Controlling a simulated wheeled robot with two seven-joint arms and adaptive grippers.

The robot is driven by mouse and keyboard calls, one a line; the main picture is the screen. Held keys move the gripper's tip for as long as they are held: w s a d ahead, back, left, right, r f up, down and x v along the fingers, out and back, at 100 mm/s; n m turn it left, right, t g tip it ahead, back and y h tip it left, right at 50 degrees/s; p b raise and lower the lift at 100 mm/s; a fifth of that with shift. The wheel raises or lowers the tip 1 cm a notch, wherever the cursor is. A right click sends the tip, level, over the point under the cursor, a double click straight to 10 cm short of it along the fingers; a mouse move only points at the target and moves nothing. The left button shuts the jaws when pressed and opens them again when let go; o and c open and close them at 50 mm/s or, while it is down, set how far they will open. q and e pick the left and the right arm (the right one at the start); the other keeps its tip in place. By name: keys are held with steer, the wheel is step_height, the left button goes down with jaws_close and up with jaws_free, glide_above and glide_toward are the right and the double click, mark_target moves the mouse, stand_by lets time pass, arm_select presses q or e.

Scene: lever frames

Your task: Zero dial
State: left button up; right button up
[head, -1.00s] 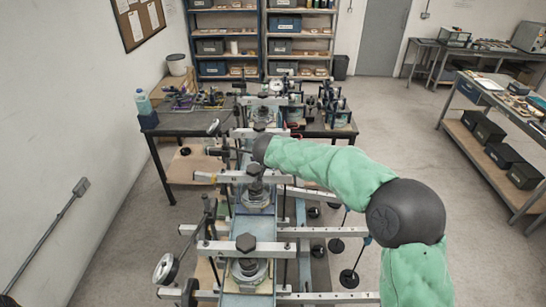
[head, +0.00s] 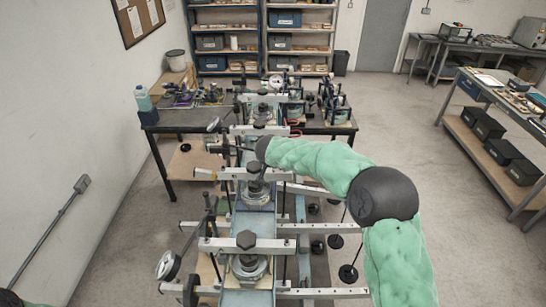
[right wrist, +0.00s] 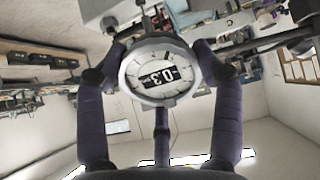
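In the right wrist view a round dial (right wrist: 158,84) with a pale rim faces me. Its dark window shows digits that look like 0.3, upside down. The purple-grey fingers of my right gripper (right wrist: 160,68) spread along both sides of the dial, with a third finger below it. The side fingertips are close to the rim; whether they press on it I cannot tell. In the head view my right gripper (head: 222,150) is small and dark, left of the column of lever frames (head: 255,190), and the dial there is hard to make out. My left gripper is not in view.
Weighing beams, posts and a pale wheel (head: 168,265) stand in the foreground. Black hanging weights (head: 348,273) are at the right of the frames. A dark bench (head: 185,122) with a bottle (head: 143,100) is behind. The floor between the frames and the right bench is open.

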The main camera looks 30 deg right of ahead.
steer(key=shift+f+n+b, duration=0.15)
steer(key=shift+n+b, duration=0.25)
steer(key=shift+b, duration=0.2)
steer(key=shift+n, duration=0.4)
steer(key=o, duration=1.2)
steer(key=shift+a, duration=0.1)
steer(key=shift+c, duration=0.2)
steer(key=shift+s+a+r, duration=0.2)
steer(key=shift+s+r, duration=0.05)
steer(key=shift+r, duration=0.35)
steer(key=v, duration=1.1)
steer(key=shift+f, duration=0.15)
